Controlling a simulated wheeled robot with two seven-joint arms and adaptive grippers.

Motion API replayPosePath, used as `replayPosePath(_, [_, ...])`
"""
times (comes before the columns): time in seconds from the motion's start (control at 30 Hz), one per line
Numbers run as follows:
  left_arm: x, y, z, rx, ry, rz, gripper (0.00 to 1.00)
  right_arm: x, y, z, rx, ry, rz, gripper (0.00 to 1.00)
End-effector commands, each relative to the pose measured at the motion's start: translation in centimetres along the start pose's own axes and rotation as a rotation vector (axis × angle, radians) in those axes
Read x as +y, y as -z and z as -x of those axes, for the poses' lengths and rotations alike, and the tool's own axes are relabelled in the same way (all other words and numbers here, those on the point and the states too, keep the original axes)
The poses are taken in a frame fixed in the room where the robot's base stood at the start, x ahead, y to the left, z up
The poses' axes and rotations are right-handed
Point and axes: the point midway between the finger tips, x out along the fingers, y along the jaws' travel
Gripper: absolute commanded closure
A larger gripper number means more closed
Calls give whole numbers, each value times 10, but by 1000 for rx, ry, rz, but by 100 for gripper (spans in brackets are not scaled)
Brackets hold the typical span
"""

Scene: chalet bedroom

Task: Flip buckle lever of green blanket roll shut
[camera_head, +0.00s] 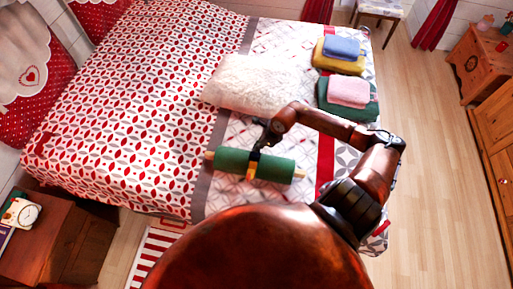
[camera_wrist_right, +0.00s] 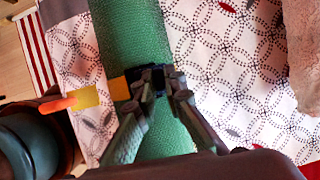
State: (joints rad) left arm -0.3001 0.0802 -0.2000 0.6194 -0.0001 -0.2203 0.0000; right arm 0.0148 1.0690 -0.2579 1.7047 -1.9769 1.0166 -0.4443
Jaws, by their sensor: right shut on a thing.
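The green blanket roll (camera_head: 230,160) lies on the bed, with pale rod ends showing at both sides. In the right wrist view the roll (camera_wrist_right: 130,40) runs top to bottom, and the strap (camera_wrist_right: 118,88) leads to a small dark buckle part (camera_wrist_right: 150,73) between the fingertips. My right gripper (camera_head: 256,148) is over the middle of the roll. In the wrist view its fingers (camera_wrist_right: 158,88) are shut on the buckle lever, which they mostly hide; its angle cannot be told. My left gripper is not in view.
An orange-and-yellow tab (camera_wrist_right: 70,101) sticks out beside the roll. A fluffy white pillow (camera_head: 250,83) lies behind the roll. Folded towels (camera_head: 348,92) are stacked at the right. A nightstand (camera_head: 50,245) stands at the left. The bed beside the roll is clear.

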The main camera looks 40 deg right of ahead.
Motion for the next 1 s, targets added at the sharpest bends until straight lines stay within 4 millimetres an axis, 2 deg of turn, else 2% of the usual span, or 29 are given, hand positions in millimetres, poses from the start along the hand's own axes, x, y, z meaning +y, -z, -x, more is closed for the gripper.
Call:
replayPosePath(0.1, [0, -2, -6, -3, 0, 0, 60, -2, 2, -3, 1, -32, -14, 100])
replayPosePath(0.47, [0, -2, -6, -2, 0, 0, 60, -2, 0, -2, -1, -44, -18, 100])
replayPosePath(0.5, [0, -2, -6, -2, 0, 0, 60, -2, 1, -2, -1, -44, -18, 88])
replayPosePath(0.7, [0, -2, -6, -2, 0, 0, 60, -2, 1, -2, -1, -43, -18, 74])
replayPosePath(1.0, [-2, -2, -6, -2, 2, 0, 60, -3, 1, 0, -1, -42, -18, 72])
